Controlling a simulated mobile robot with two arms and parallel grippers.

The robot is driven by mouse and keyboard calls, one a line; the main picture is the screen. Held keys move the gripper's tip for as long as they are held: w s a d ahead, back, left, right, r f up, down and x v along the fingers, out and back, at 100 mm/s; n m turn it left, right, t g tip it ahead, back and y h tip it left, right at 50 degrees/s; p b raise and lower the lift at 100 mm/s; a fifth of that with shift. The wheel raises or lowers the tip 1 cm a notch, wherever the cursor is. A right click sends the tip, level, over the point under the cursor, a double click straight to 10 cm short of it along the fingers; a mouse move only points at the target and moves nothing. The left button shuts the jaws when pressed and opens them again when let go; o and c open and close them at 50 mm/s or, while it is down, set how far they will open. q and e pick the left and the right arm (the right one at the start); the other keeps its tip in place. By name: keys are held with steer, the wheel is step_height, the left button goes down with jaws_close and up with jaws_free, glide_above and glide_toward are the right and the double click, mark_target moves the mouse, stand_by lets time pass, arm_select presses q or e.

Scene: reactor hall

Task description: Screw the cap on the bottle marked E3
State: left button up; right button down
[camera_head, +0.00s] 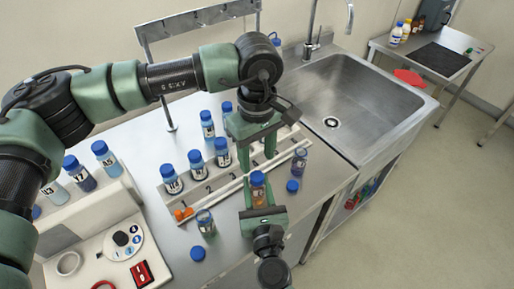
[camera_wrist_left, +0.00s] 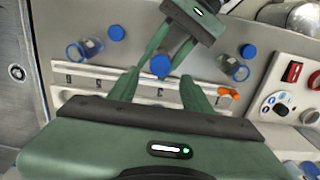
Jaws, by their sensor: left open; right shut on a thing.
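My right gripper (camera_head: 262,218) is shut on a small bottle with amber contents (camera_head: 259,197) and holds it upright over the near edge of the bench. A blue cap (camera_head: 257,178) sits on top of this bottle; I cannot tell how tightly. I cannot read the bottle's marking. My left gripper (camera_head: 257,152) is open, pointing down just above the cap. In the left wrist view the blue cap (camera_wrist_left: 160,66) shows between and beyond the open left fingers (camera_wrist_left: 158,85), apart from them. The right gripper (camera_wrist_left: 190,22) shows at the top there.
Two uncapped bottles stand on the bench (camera_head: 206,222) (camera_head: 299,160), each near a loose blue cap (camera_head: 197,254) (camera_head: 292,186). A white rack (camera_head: 220,188) has several blue-capped bottles behind it. An orange piece (camera_head: 183,213) lies at its left end. The sink (camera_head: 350,100) is right.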

mark_target(257, 176)
arm_select(q)
steer(key=n, duration=0.7)
steer(key=shift+r, duration=0.25)
steer(key=n, duration=0.5)
steer(key=shift+r, duration=0.15)
steer(key=n, duration=0.4)
steer(key=shift+r+n, duration=0.15)
steer(key=shift+n, duration=0.25)
steer(key=n, duration=0.7)
steer(key=shift+r, duration=0.2)
steer(key=n, duration=0.4)
steer(key=shift+r, duration=0.15)
steer(key=n, duration=0.3)
steer(key=shift+r+n, duration=0.1)
steer(key=shift+n, duration=0.3)
steer(key=shift+f, duration=4.05)
